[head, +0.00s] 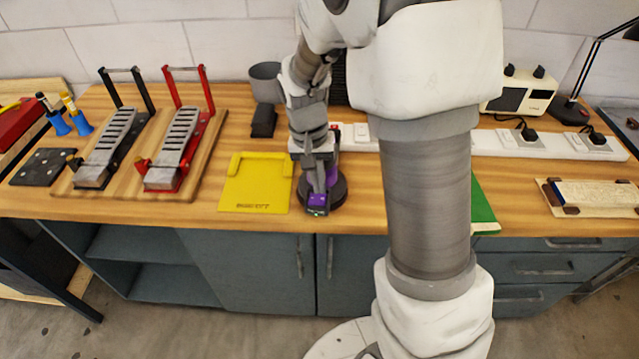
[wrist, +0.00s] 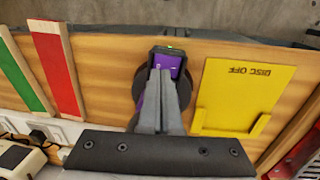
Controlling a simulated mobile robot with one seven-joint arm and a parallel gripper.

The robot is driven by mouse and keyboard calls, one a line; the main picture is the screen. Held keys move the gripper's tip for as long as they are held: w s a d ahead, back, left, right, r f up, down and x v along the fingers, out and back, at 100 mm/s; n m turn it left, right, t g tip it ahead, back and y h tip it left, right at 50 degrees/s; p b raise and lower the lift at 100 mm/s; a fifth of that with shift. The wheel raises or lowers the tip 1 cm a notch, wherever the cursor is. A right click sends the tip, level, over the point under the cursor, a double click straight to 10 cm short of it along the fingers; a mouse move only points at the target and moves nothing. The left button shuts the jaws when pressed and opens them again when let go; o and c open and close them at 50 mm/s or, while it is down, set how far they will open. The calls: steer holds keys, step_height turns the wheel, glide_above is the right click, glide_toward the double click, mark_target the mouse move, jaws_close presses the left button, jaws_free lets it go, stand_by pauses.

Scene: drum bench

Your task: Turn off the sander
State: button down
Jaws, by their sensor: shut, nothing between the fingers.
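The sander, with a purple body (head: 317,201) and a dark round base (head: 338,192), sits on the wooden bench near its front edge. In the wrist view its purple top (wrist: 167,62) shows a small green light at the far end. My gripper (head: 319,185) is over the sander, fingers pointing down at it. In the wrist view the closed fingers (wrist: 158,78) overlap the purple body and hide part of it. Nothing is held between them. I cannot tell whether the fingertips touch the sander.
A yellow plate (head: 256,187) reading "DISC OFF" in the wrist view (wrist: 236,95) lies beside the sander. A white power strip (head: 498,141) runs along the back right. Red (wrist: 56,65) and green (wrist: 20,75) boards lie on the other side.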

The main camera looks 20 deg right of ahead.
mark_target(317, 198)
step_height(317, 198, up, 12)
steer(key=shift+d+p, duration=0.3)
steer(key=shift+f, duration=0.1)
steer(key=shift+a+f+b, duration=0.1)
steer(key=shift+b, duration=0.25)
steer(key=shift+a+r+m+b, duration=0.25)
steer(key=shift+a+m+b, duration=0.15)
steer(key=shift+a+b, duration=0.75)
steer(key=shift+d, duration=0.2)
steer(key=shift+f, duration=0.1)
steer(key=f, duration=0.4)
steer(key=d+f+b, duration=0.1)
steer(key=f, duration=0.4)
steer(key=f+b, duration=0.1)
steer(key=f, duration=0.3)
steer(key=shift+s+d+f, duration=0.3)
steer(key=shift+s+f, duration=0.05)
